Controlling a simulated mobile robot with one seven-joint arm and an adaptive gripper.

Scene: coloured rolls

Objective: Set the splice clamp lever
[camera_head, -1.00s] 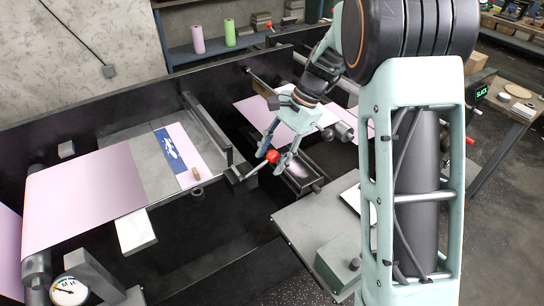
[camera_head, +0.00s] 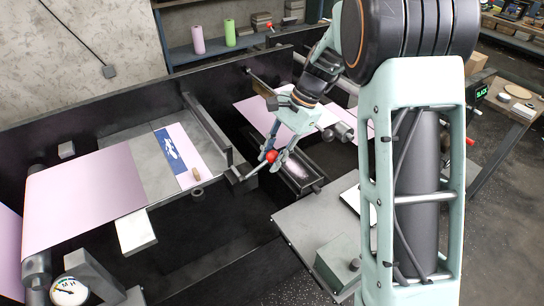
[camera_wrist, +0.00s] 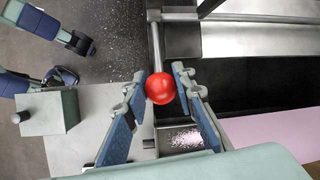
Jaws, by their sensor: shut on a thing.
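The splice clamp lever ends in a red ball knob (camera_head: 271,157) on a thin grey rod (camera_head: 256,169). The rod runs down left from the knob to a block at the end of the dark clamp bar (camera_head: 207,127). My gripper (camera_head: 273,158) is shut on the red knob in the head view. In the wrist view the knob (camera_wrist: 160,88) sits between the two blue fingertips of my gripper (camera_wrist: 159,86), with the rod (camera_wrist: 154,45) running up from it.
A pink web (camera_head: 83,192) lies left of the clamp bar, with a blue-and-white patterned strip (camera_head: 168,151) and a small tan roll (camera_head: 196,174). An open tray (camera_head: 297,174) is just right of my gripper. A grey table (camera_head: 315,222) with a green-grey box (camera_head: 340,262) stands in front.

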